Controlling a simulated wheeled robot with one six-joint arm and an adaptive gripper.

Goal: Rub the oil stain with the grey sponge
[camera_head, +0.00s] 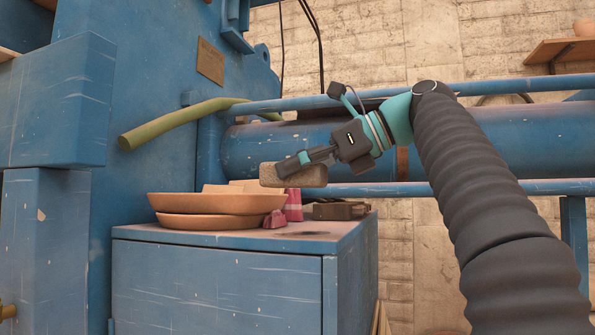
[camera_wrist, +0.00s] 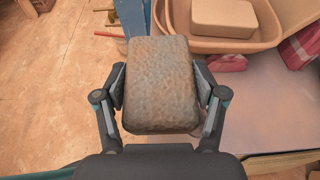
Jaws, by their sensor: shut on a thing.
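My gripper (camera_head: 294,166) is shut on the grey sponge (camera_head: 300,177), a rough grey-brown block held above the blue cabinet top, clear of it. In the wrist view my gripper (camera_wrist: 160,88) has one finger on each side of the sponge (camera_wrist: 160,85). A dark patch (camera_head: 306,235), which looks like the oil stain, lies on the cabinet top (camera_head: 345,228) near its front edge, below the sponge. I cannot make out the stain in the wrist view.
Stacked clay-coloured dishes (camera_head: 215,203) stand left on the cabinet, with a pale block (camera_wrist: 223,17) in the upper one. A red cloth-like thing (camera_head: 292,206) and a dark box (camera_head: 340,210) sit behind the stain. A blue pipe (camera_head: 270,150) runs behind my arm.

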